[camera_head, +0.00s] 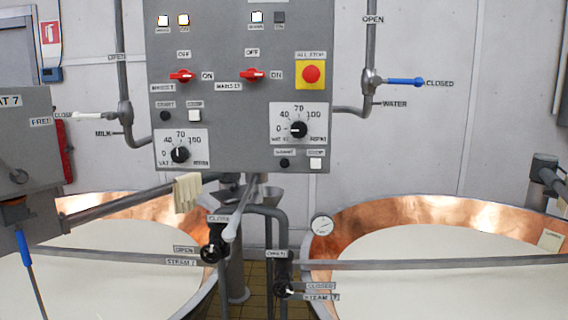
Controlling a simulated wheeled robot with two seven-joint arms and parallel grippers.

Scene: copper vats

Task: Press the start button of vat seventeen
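A grey control panel (224,90) stands in the middle, between two vats. Its right half has a dial (298,129) whose small label is hard to read. Below that dial are a round black button (284,163) and a square white button (316,163), with small labels above; the label over the black one seems to read START. The right copper vat (440,214) holds pale liquid, and a label below it reads STEAM 17. Neither of my grippers shows.
A red stop button (311,74) on yellow and two red switches sit higher on the panel. The left half has its own dial (180,154) and buttons. Pipes, black steam valves (285,290) and a cloth (187,193) on a bar lie below the panel.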

